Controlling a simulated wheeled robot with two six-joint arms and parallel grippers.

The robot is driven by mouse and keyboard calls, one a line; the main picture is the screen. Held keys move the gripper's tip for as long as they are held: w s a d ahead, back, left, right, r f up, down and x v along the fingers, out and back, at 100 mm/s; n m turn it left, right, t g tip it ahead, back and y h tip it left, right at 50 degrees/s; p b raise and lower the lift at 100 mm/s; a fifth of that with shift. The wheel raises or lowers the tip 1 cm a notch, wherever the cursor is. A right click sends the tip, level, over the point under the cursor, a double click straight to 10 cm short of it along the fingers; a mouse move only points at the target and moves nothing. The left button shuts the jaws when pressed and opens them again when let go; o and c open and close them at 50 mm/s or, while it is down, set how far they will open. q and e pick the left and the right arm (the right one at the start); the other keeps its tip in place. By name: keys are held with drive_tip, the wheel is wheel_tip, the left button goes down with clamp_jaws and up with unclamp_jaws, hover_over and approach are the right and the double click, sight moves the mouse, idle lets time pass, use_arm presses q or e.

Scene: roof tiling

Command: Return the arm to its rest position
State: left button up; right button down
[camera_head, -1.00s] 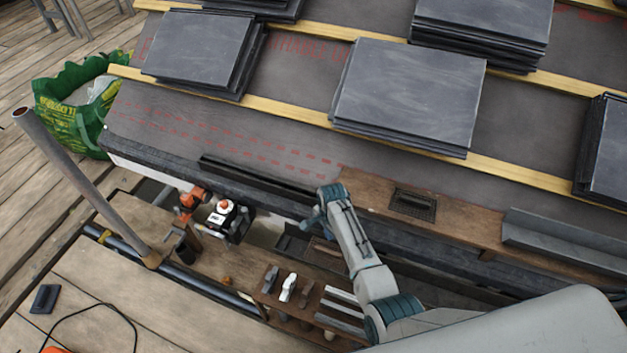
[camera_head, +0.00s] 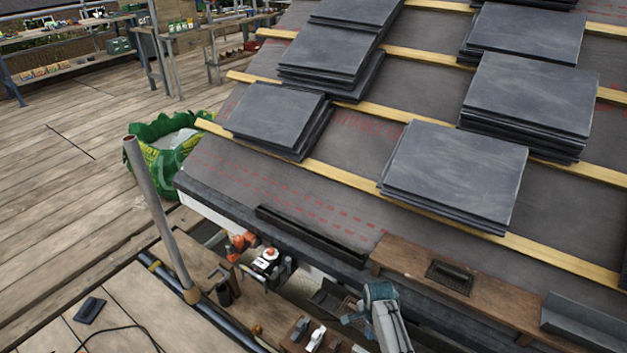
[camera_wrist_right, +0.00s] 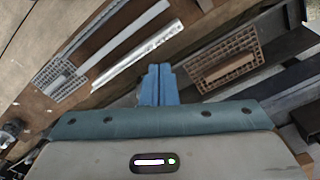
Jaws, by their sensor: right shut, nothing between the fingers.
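My right arm (camera_head: 390,325) comes in at the bottom of the head view, with its grey link and teal wrist part. Its gripper (camera_head: 352,318) is beside the wooden workbench strip, below the roof edge. In the right wrist view the two blue fingers (camera_wrist_right: 158,85) are together, with nothing between them. Beyond them lie pale metal strips (camera_wrist_right: 135,55) and a grid-faced float with a handle (camera_wrist_right: 225,62), apart from the fingers. My left gripper is not in view.
Stacks of dark slates (camera_head: 455,172) lie on the battened roof. A wooden board (camera_head: 410,258) holds a dark grated tool. A metal pole (camera_head: 160,220) stands at the left, near a green bag (camera_head: 165,150). An orange and black tool (camera_head: 265,262) sits on the bench. Open decking (camera_head: 80,190) lies left.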

drive_tip(key=s+d+r+n+t, duration=0.1)
drive_tip(key=s+d+r+n, duration=0.25)
drive_tip(key=s, duration=0.45)
drive_tip(key=s+d+r+n+t, duration=0.1)
drive_tip(key=s+d+r+n, duration=0.2)
drive_tip(key=s+d, duration=0.35)
drive_tip(key=s+r+n+t, duration=0.2)
drive_tip(key=s+r+n, duration=0.5)
drive_tip(key=s+r, duration=0.9)
wheel_tip(320, 180, down, 26)
drive_tip(key=d+f+g, duration=0.1)
drive_tip(key=d+g, duration=0.1)
drive_tip(key=d, duration=0.1)
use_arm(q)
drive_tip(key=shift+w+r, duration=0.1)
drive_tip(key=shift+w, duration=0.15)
use_arm(e)
drive_tip(key=s+f, duration=0.6)
drive_tip(key=f, duration=0.4)
drive_tip(key=s+d+f, duration=0.1)
drive_tip(key=s+f, duration=0.5)
drive_tip(key=f, duration=0.4)
drive_tip(key=shift+s+g+h, duration=0.3)
drive_tip(key=shift+s+h, duration=0.1)
